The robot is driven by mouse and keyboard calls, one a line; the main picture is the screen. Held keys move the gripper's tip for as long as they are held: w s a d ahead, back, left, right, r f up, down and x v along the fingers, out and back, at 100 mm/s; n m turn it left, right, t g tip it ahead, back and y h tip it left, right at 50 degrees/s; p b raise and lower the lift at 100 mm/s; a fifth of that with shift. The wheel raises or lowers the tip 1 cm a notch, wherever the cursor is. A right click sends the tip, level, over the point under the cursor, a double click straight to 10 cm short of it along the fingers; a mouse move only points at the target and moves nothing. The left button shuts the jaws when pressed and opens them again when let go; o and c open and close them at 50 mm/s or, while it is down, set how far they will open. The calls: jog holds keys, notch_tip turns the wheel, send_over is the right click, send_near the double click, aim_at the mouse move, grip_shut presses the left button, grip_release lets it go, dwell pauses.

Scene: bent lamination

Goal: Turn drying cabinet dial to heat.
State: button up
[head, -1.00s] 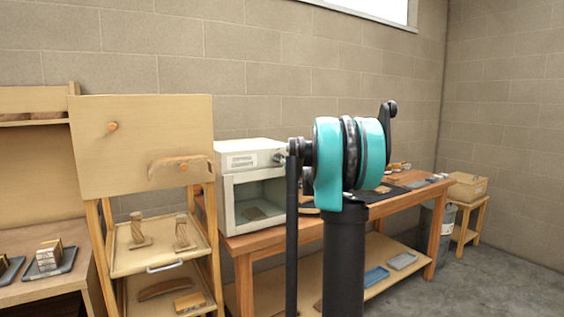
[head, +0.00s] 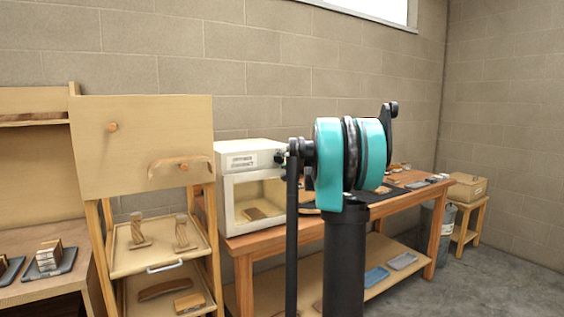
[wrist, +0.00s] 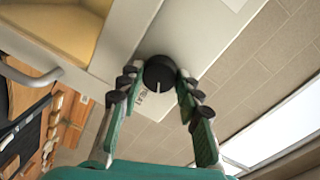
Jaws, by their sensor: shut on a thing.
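The drying cabinet (head: 229,202) is a white box on the wooden bench, with a label on its upper front and a warm-lit interior holding a wooden piece (head: 255,213). In the wrist view its black round dial (wrist: 159,72) sits on the white front panel (wrist: 195,40), with a pale pointer line and small lettering beside it. My gripper (wrist: 158,79) has its dark fingertips on both sides of the dial and is shut on it. In the head view, my arm hides most of the gripper and dial.
The wooden bench (head: 268,238) runs right from the cabinet, with a dark mat and small pieces on top. A wooden rack (head: 140,90) with shelves stands close on the left. The cabinet handle (wrist: 27,76) sticks out near my gripper in the wrist view.

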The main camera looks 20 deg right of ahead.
jog(key=m, duration=0.5)
jog(key=shift+y, duration=0.3)
jog(key=shift+m, duration=0.3)
jog(key=o, duration=1.2)
jog(key=shift+c, duration=0.2)
jog(key=v, duration=0.8)
